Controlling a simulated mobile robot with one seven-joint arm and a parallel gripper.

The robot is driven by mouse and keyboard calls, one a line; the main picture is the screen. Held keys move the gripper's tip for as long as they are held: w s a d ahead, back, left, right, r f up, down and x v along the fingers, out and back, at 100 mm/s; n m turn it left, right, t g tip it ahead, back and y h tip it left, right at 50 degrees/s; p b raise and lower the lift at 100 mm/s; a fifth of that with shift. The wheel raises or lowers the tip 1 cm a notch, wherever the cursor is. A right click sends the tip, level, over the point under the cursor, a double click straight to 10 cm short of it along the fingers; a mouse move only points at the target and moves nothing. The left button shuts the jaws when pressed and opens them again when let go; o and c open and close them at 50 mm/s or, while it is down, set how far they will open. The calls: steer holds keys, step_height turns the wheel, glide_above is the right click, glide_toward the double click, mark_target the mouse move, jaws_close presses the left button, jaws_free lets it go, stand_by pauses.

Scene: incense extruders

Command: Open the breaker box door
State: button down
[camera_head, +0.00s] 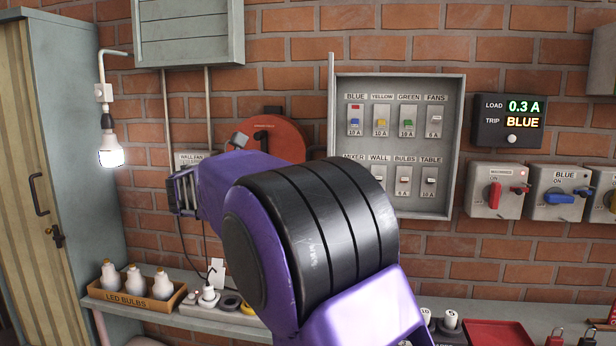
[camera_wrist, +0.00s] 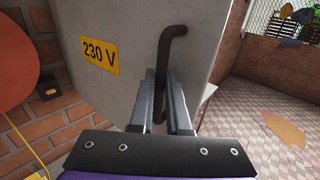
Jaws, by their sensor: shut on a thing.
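The breaker box (camera_head: 462,150) hangs on the brick wall in the head view, with its labelled breakers exposed. Its grey door (camera_head: 331,100) stands out from the left side, seen nearly edge-on. In the wrist view the door's outer face (camera_wrist: 120,85) carries a yellow 230 V label (camera_wrist: 100,55) and a dark bar handle (camera_wrist: 172,34). My gripper (camera_wrist: 161,80) is shut on the handle, with one finger on each side of the bar. In the head view my purple arm covers the lower left of the box, and I cannot make out the fingertips.
A red round reel (camera_head: 285,135) is on the wall left of the box. A load display (camera_head: 507,121) and rotary switches (camera_head: 494,190) are to the right. Below is a shelf with a box of LED bulbs (camera_head: 130,295) and a red tray (camera_head: 500,333).

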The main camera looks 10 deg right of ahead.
steer(key=shift+w+r, duration=0.1)
steer(key=shift+r, duration=0.1)
stand_by(0.3)
steer(key=c, duration=1.2)
jaws_free()
steer(key=shift+f, duration=0.1)
steer(key=shift+o, duration=0.2)
steer(key=v, duration=1.7)
steer(key=shift+a, duration=0.2)
